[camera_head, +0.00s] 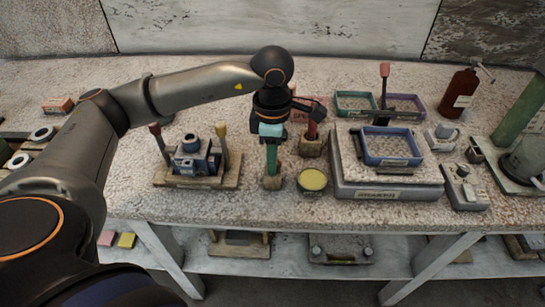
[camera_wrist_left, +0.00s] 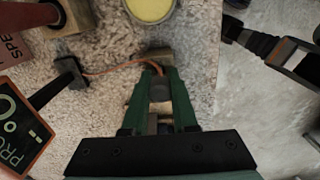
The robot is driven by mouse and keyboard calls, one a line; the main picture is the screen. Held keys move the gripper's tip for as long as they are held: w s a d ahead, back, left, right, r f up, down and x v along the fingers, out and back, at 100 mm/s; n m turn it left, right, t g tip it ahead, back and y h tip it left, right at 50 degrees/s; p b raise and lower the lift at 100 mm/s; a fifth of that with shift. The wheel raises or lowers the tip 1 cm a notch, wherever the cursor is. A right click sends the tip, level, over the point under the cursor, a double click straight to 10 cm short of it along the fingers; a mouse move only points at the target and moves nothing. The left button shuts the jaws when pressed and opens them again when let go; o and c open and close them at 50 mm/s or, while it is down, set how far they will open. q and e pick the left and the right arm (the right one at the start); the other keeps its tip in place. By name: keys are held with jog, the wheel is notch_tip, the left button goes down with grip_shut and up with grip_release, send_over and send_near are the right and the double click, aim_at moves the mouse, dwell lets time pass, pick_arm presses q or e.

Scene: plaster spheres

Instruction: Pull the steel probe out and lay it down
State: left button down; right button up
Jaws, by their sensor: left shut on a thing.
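My left gripper (camera_head: 271,170) points down over the front part of the bench, with its green fingers closed. In the left wrist view the fingers (camera_wrist_left: 159,82) are shut on a dark grey piece with an orange cable, which I take to be the top of the steel probe (camera_wrist_left: 158,90). A small wooden block (camera_head: 272,182) is right at the fingertips; it also shows in the wrist view (camera_wrist_left: 155,57). The fingers hide most of the probe, so I cannot tell how deep it sits in the block. My right gripper is not in view.
A yellow dish (camera_head: 313,181) stands just right of the block. A red-handled piece on a wooden block (camera_head: 312,145) is behind it. A wooden stand with a blue device (camera_head: 195,162) is at left. The bench edge is close in front.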

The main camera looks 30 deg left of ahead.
pick_arm(q)
jog(key=shift+f, duration=0.2)
jog(key=shift+f+b, duration=0.25)
jog(key=shift+b, duration=0.2)
jog(key=c, duration=0.8)
grip_release()
jog(key=shift+o, duration=0.9)
jog(key=shift+r, duration=0.15)
